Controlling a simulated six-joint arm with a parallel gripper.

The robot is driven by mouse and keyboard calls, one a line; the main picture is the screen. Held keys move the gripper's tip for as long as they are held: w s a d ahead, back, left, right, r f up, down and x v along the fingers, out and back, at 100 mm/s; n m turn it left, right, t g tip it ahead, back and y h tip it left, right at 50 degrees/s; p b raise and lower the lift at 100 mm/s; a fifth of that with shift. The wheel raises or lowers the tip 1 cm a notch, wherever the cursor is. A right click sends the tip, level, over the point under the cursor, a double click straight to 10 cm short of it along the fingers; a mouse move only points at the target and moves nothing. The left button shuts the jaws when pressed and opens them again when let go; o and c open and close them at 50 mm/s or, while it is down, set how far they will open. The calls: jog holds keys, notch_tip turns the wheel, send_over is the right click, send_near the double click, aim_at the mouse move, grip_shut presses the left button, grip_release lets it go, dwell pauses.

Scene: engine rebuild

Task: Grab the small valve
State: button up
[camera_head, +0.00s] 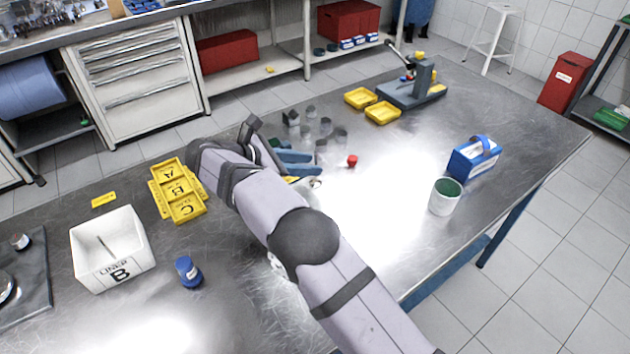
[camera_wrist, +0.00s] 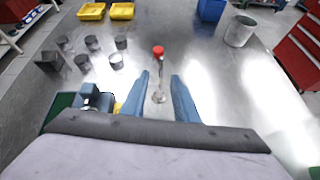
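A small silvery valve (camera_wrist: 158,96) with a round head and thin stem shows between my gripper's fingers in the wrist view; its stem points towards a small red piece (camera_wrist: 158,51). I cannot tell whether the red piece is joined to it. In the head view a shiny round end (camera_head: 316,183), likely the valve's head, shows just below the blue fingers, and the red piece (camera_head: 352,161) is to its right. My gripper (camera_wrist: 160,75) is open, with a finger on each side of the valve and a gap to both. In the head view my gripper (camera_head: 318,164) is low over the table.
Several grey cylinders (camera_wrist: 92,43) stand left of the fingers. Yellow trays (camera_head: 382,112) and a grey fixture (camera_head: 420,88) are at the back. A blue box (camera_head: 473,158) and a white cup (camera_head: 445,196) are right. A yellow organizer (camera_head: 187,208) and white bin (camera_head: 137,262) are left.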

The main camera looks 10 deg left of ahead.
aim_at(315, 180)
jog(key=shift+n+t+h, duration=0.4)
jog(key=shift+n+t, duration=0.3)
jog(key=shift+n, duration=0.1)
jog(key=s+a, duration=0.1)
jog(key=s+a+f, duration=0.1)
jog(key=s, duration=0.1)
jog(key=shift+a+f+b, duration=0.15)
jog(key=shift+a+b, duration=0.2)
jog(key=shift+a, duration=0.05)
jog(key=shift+w+d+f, duration=0.1)
jog(key=shift+w+d, duration=0.25)
jog(key=shift+d, duration=0.15)
jog(key=shift+p+x, duration=1.15)
jog(key=shift+x, duration=1.95)
jog(key=shift+a+f, duration=0.1)
grip_shut()
